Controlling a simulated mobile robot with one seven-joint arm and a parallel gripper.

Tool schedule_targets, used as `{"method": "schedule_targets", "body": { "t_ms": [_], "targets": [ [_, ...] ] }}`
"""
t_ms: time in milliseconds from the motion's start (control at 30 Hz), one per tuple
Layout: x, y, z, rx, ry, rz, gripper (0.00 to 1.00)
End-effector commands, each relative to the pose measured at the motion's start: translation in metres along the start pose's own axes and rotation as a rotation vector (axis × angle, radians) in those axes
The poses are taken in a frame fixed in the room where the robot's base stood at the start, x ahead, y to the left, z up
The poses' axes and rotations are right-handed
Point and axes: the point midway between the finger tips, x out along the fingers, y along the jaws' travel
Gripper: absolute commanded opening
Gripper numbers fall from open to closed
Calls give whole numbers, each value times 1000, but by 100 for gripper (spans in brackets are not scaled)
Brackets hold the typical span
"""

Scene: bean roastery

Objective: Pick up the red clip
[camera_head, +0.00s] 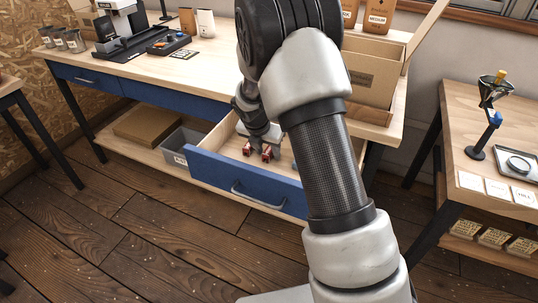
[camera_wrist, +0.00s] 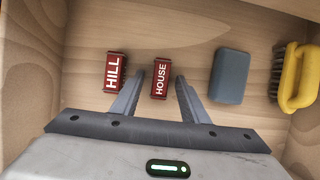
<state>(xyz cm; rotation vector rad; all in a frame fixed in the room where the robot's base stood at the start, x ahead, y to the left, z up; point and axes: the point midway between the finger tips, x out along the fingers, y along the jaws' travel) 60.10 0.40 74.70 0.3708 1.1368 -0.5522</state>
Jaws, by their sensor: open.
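Two red clips lie on the wooden floor of an open drawer. In the wrist view, one red clip marked "HOUSE" (camera_wrist: 160,79) lies between the two fingers of my gripper (camera_wrist: 159,86); the other, marked "HILL" (camera_wrist: 115,72), lies to the left, outside the left finger. My gripper is open, with a gap between each finger and the "HOUSE" clip. I cannot tell how high the fingertips are above the drawer floor. In the head view, my gripper (camera_head: 263,140) points down into the drawer, with red showing at its tips.
A blue-grey block (camera_wrist: 230,76) and a yellow-handled brush (camera_wrist: 298,77) lie to the right in the drawer. The drawer's blue front (camera_head: 246,183) stands pulled out below the workbench (camera_head: 187,69). A grey bin (camera_head: 180,146) and a cardboard box (camera_head: 149,126) sit on the lower shelf.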

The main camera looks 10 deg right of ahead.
Motion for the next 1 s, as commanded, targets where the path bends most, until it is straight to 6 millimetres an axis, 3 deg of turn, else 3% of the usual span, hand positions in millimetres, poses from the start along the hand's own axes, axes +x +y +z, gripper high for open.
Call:
{"method": "schedule_targets", "body": {
  "t_ms": [100,333,667,1000],
  "targets": [
    [-1,0,0,0,0,0,37],
    [-1,0,0,0,0,0,0],
    [-9,0,4,0,-1,2,0],
    [-69,0,29,2,-1,1,0]
  ]
}}
